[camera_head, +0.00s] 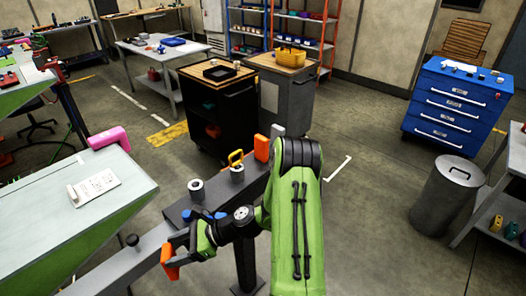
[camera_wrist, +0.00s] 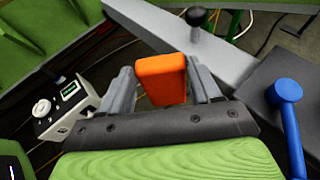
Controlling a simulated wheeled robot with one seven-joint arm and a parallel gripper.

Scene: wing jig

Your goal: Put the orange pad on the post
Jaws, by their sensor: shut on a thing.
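An orange pad (camera_wrist: 162,78) is between the two grey fingers of my gripper (camera_wrist: 160,90) in the wrist view. In the head view the same orange pad (camera_head: 170,263) hangs at the left of my gripper, in front of the grey beam. My gripper is shut on it. A second orange block (camera_head: 262,148) stands upright at the far end of the jig, beside a grey upright piece (camera_head: 278,130). I cannot tell which upright is the post.
A black knob (camera_head: 132,240) sits on the grey beam near the pad; it also shows in the wrist view (camera_wrist: 196,17). A blue handle (camera_wrist: 285,92) is right of my gripper. A green-edged table (camera_head: 105,205) with a pink tool (camera_head: 108,138) is left.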

